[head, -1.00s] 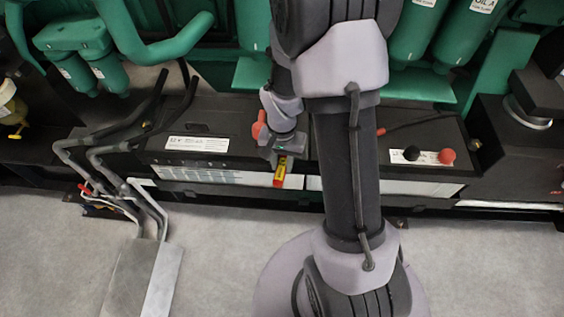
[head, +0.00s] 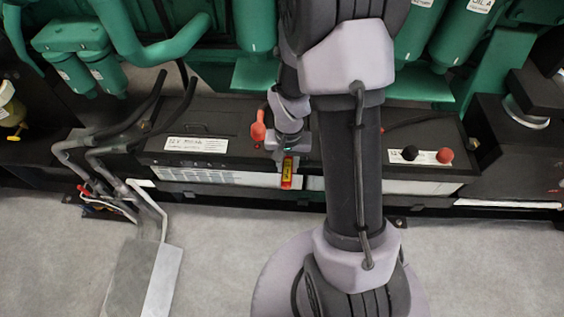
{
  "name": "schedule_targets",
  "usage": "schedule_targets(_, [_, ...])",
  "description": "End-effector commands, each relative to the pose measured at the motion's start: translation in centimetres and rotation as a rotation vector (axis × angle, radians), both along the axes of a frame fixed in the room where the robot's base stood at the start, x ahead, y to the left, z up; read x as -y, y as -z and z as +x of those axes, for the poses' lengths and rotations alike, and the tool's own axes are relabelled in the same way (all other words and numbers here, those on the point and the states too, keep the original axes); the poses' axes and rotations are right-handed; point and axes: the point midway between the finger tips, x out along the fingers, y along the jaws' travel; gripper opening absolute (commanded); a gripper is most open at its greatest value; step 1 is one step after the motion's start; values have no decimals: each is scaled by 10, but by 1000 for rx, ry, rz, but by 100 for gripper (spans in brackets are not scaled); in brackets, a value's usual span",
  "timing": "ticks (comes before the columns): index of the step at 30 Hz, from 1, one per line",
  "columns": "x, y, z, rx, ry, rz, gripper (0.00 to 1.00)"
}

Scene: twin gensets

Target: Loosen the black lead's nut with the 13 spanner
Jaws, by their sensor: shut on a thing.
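My gripper (head: 288,158) is over the front right part of the left battery (head: 215,128). It is shut on a short red and yellow piece (head: 287,177), which looks like the spanner's handle and hangs over the battery's front edge. The spanner's jaw and its size mark cannot be made out. Black leads (head: 148,115) run over the left end of this battery. The black lead's nut is too small or hidden to tell. A red terminal cover (head: 258,127) stands just left of my gripper.
The right battery (head: 425,135) has a black cap (head: 410,153) and a red cap (head: 445,155). Green engine parts (head: 255,72) stand close behind the batteries. Bent grey tubes (head: 95,165) rise at the left. The grey floor (head: 225,250) in front is mostly clear.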

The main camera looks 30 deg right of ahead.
Motion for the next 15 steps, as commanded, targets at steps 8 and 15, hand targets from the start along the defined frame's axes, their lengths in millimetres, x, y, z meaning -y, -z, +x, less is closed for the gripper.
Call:
schedule_targets(8, [2, 0, -1, 2, -22, -1, 0])
schedule_targets(15, [15, -1, -8, 1, -119, 0, 0])
